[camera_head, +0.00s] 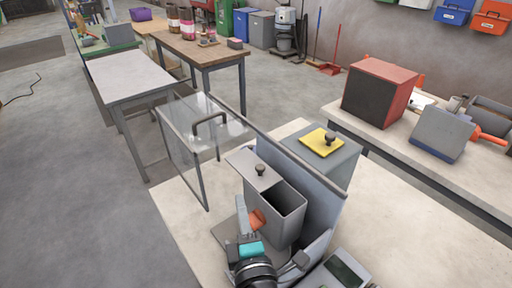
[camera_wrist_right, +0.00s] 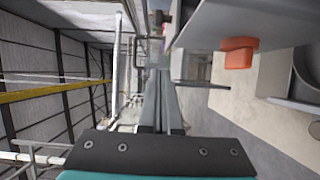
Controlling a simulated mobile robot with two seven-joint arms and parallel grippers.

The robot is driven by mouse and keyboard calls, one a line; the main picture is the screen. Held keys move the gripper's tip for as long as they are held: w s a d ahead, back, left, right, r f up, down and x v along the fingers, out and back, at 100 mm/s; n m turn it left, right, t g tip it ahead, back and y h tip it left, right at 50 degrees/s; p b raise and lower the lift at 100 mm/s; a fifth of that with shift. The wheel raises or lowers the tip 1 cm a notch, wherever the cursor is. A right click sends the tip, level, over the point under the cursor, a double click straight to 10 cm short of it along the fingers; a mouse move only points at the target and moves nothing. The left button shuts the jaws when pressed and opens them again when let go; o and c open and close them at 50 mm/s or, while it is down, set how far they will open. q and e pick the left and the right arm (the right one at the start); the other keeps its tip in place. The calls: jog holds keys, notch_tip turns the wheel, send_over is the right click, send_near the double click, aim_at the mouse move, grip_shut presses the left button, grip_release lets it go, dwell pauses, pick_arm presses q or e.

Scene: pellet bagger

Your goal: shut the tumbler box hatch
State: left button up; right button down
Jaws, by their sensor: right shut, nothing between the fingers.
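A grey upright box (camera_head: 288,222) stands on the near bench, its top partly open. A flat grey plate with a round knob (camera_head: 256,172) covers the back left of that top, and the dark opening shows beside it. A clear panel with a dark frame and a black handle (camera_head: 210,121) stands out to the left of the machine. I cannot tell for sure which of these is the hatch. My right gripper (camera_head: 243,228) is shut and empty, low beside the box's near left side. In the wrist view its fingers (camera_wrist_right: 162,100) are together, apart from an orange block (camera_wrist_right: 239,52). My left gripper is not in view.
A grey cabinet with a yellow plate (camera_head: 323,141) stands behind the box, and a long bar (camera_head: 290,152) runs between them. A display unit (camera_head: 346,272) is at the near right. The bench (camera_head: 185,200) is bare to the left. A side bench holds a red box (camera_head: 381,90).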

aim_at(251, 182)
jog(key=w+p, duration=0.1)
jog(key=w, duration=0.2)
jog(key=w+d, duration=0.1)
jog(key=w, duration=0.1)
jog(key=w+r+p, duration=0.1)
jog(key=w, duration=0.2)
jog(key=shift+w+d+p, duration=0.2)
jog(key=shift+w+p, duration=0.1)
jog(key=shift+w, duration=0.05)
jog(key=shift+d, duration=0.25)
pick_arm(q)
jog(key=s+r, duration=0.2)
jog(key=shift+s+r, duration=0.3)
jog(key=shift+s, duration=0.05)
pick_arm(e)
jog(key=shift+f, duration=0.1)
jog(key=shift+s+d, duration=0.1)
